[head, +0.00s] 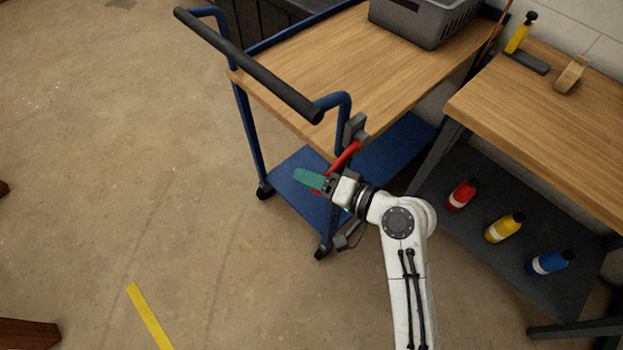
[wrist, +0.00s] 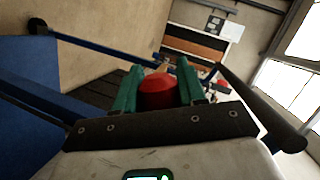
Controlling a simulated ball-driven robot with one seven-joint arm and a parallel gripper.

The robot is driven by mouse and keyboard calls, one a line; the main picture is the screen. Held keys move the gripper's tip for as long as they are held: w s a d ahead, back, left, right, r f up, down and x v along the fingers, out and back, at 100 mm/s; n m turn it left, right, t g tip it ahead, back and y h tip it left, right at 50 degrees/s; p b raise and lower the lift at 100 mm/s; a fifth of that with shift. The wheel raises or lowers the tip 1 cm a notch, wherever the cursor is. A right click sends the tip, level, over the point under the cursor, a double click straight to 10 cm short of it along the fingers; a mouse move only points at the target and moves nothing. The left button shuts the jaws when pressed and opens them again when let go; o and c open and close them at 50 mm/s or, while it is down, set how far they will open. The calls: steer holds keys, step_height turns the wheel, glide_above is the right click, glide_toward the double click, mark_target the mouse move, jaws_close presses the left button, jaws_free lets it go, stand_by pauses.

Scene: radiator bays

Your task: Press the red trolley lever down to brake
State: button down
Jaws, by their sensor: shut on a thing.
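The trolley (head: 300,80) has a wooden top, a blue frame and a black push handle (head: 245,62). Its red lever (head: 345,157) runs from a grey bracket (head: 355,130) at the trolley's near corner, slanting down and left in the head view. My gripper (head: 310,182), with green fingers, is at the lever's outer end. In the wrist view a red rounded end of the lever (wrist: 157,92) sits between the two green fingers, which are shut on it. My gripper hides part of that end in the head view.
A grey crate (head: 425,22) stands on the trolley top. A wooden bench (head: 550,110) is at the right; red (head: 461,195), yellow (head: 505,228) and blue (head: 549,262) bottles stand on its lower shelf. The floor (head: 130,170) at left is mostly open, with a yellow stripe (head: 150,315).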

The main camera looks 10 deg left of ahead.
steer(key=shift+f, duration=0.15)
steer(key=c, duration=1)
jaws_free()
steer(key=shift+d, duration=0.15)
steer(key=v, duration=1)
steer(key=shift+s+d, duration=0.15)
steer(key=shift+d, duration=0.1)
steer(key=s+d+f+g+h, duration=0.2)
steer(key=s+d+f+h, duration=0.5)
steer(key=s+d+f, duration=0.4)
steer(key=s+d+g+h, duration=0.1)
steer(key=s+d+h, duration=0.1)
steer(key=s+d, duration=0.1)
steer(key=s+d+g+h+p, duration=0.1)
steer(key=s+d+h, duration=0.1)
steer(key=s+d, duration=0.2)
steer(key=s+d+g+h, duration=0.1)
steer(key=s+d+h, duration=0.1)
steer(key=s+d, duration=0.2)
steer(key=shift+s+d+h, duration=0.15)
steer(key=shift+d+h, duration=0.25)
steer(key=shift+d, duration=0.1)
